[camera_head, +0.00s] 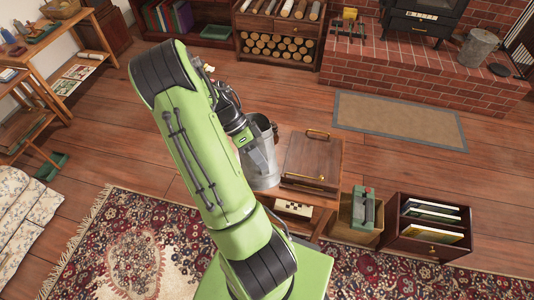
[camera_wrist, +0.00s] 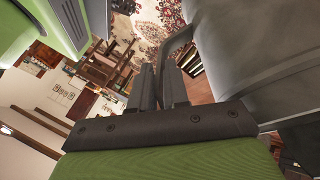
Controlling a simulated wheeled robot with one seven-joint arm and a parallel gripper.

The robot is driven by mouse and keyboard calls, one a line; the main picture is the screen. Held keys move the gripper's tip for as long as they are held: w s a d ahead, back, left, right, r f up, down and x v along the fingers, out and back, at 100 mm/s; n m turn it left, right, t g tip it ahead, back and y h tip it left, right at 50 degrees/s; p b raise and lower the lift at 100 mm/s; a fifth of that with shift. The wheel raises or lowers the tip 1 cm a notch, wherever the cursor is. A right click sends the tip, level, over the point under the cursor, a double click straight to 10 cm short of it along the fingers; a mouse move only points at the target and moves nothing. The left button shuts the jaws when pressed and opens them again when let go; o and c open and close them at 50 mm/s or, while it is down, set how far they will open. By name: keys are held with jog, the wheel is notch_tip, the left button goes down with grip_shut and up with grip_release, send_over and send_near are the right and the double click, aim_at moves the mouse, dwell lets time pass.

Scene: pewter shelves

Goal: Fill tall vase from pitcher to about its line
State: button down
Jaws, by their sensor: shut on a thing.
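A grey metal pitcher (camera_head: 262,158) shows just right of my arm, at the left end of a low wooden table (camera_head: 322,201). My gripper (camera_head: 243,135) is beside it, partly hidden by my own arm. In the wrist view, the fingers of my gripper (camera_wrist: 172,85) are closed at the handle of the pitcher (camera_wrist: 225,55), whose grey wall fills the right side. I cannot make out a separate tall vase or its line. The pitcher's inside and any water are not visible.
A wooden box (camera_head: 312,158) stands on the table right of the pitcher. A crate with a green-grey item (camera_head: 363,212) and a drawer box with books (camera_head: 428,226) stand on the floor to the right.

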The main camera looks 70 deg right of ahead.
jog(key=shift+w+a+f+h+b, duration=0.1)
jog(key=shift+w+f+h+b, duration=0.15)
jog(key=shift+f+b, duration=0.4)
jog(key=t+b, duration=0.1)
jog(key=h+b, duration=0.1)
jog(key=b, duration=0.1)
jog(key=shift+s+a+f+m+t+h, duration=0.1)
jog(key=shift+s+m+t+h, duration=0.2)
jog(key=shift+s+t, duration=0.1)
jog(key=shift+w+a+f+t+h+b, duration=0.1)
jog(key=shift+f+t+h+b, duration=0.2)
jog(key=shift+b, duration=0.45)
jog(key=h+b, duration=0.1)
jog(key=t+b, duration=0.1)
jog(key=shift+w+d+r+m+h+b, duration=0.2)
jog(key=shift+d+r+m+h+b, duration=0.05)
jog(key=shift+d+m+h+b, duration=0.15)
jog(key=shift+r+t, duration=0.2)
jog(key=shift+t, duration=0.1)
